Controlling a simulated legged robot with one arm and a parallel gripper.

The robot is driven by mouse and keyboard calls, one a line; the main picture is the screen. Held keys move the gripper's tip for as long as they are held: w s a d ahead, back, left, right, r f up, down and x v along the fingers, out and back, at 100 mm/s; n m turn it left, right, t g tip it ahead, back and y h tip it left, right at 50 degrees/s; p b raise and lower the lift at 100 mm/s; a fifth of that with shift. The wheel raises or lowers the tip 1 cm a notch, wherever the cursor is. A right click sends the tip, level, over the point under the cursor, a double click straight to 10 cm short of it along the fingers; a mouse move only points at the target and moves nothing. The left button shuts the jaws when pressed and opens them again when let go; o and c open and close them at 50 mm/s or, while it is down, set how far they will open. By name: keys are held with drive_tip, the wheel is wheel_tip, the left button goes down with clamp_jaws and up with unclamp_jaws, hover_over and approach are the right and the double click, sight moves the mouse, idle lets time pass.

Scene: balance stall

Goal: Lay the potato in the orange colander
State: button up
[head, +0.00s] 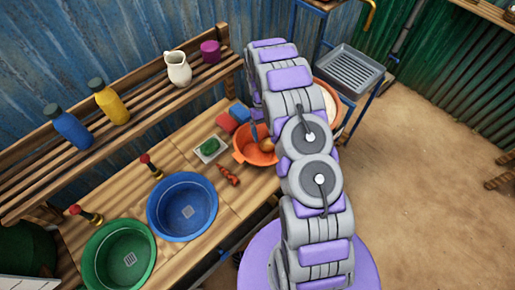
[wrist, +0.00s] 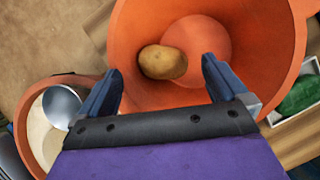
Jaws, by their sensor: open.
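The orange colander (head: 241,153) stands on the wooden bench, partly hidden behind my arm in the head view. In the wrist view the colander (wrist: 270,60) fills the upper middle. The brown potato (wrist: 163,62) lies inside it, against the inner bottom. The potato also shows in the head view (head: 267,145) at the colander's right side, beside my arm. My gripper (wrist: 162,78) is open, its two dark fingers apart over the colander's near rim. Nothing is between the fingertips; the potato lies just beyond them.
A blue basin (head: 182,207) and a green basin (head: 119,257) stand at the left. An orange bowl with pale contents and a scoop (wrist: 62,106) stands close by. Bottles and a jug line the shelf.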

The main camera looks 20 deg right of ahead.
drive_tip(key=p+v, duration=0.1)
drive_tip(key=v, duration=1.6)
drive_tip(key=shift+w+r, duration=0.1)
drive_tip(key=shift+w, duration=0.05)
